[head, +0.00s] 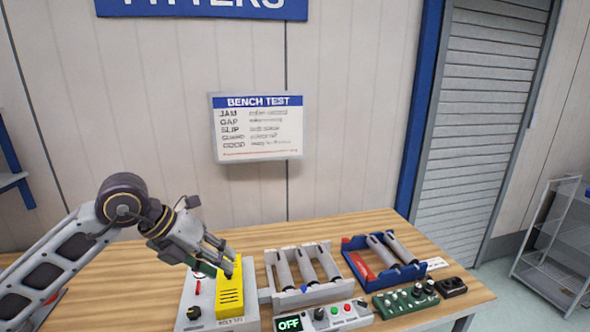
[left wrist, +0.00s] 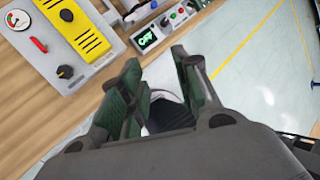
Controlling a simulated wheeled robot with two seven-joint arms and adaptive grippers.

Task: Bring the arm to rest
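My left arm comes in from the left in the head view, and its gripper (head: 220,262) hangs over the near part of the wooden bench (head: 120,262), beside the yellow slotted block of a grey machine panel (head: 200,290). In the left wrist view the two green-padded fingers of the left gripper (left wrist: 157,62) stand apart with nothing between them. Beyond the fingertips are the bench edge and the floor. My right gripper is not in view.
The yellow block (head: 231,290) stands closest to the gripper. To its right are a control box with an OFF display (head: 290,324), a grey rack of rollers (head: 285,298), a blue tray (head: 352,262) with rollers and a green knob box (head: 405,300). The bench's left part is clear.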

